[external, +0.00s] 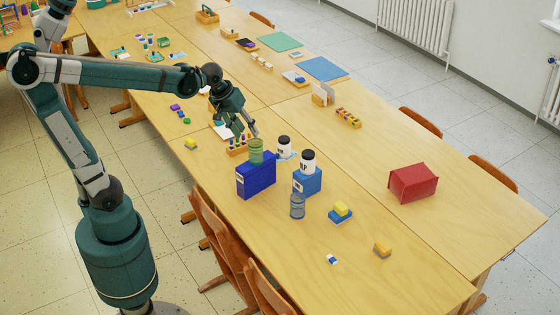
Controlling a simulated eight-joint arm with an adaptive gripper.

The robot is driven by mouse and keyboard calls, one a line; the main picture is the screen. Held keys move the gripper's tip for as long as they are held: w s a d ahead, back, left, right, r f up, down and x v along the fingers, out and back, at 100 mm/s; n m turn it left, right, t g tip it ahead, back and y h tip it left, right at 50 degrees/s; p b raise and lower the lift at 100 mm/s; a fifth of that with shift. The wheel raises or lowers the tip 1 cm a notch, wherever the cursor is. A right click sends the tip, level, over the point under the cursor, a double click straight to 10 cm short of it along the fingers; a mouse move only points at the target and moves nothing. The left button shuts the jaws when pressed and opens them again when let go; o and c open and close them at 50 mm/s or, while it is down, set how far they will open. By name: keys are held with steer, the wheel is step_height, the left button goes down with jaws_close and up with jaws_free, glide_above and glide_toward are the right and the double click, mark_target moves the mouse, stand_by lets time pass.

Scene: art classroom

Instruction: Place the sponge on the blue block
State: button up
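My gripper (250,136) hangs above the table at the centre left, well apart from both. It is close to a green cup in the picture, and I see nothing held in it. Its fingers are too small and dark to tell whether they are open.
The green cup (256,155) stands on a dark blue box (257,178). A black-lidded white jar (308,163) stands on another blue box (308,184), with a blue cylinder (297,207) in front. A red box (413,184) is at right. A blue-and-white eraser (331,259) lies near the front edge.

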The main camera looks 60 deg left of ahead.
steer(key=s+a+f+m+t, duration=0.1)
steer(key=s+a+f+m, duration=0.1)
steer(key=s, duration=0.6)
steer(key=s+a+f+m+t, duration=0.1)
steer(key=s+a+f+m, duration=0.1)
steer(key=s, duration=0.6)
steer(key=shift+s+a+f+m+y, duration=0.2)
steer(key=shift+s+a+m+y, duration=0.1)
steer(key=shift+a+m, duration=0.7)
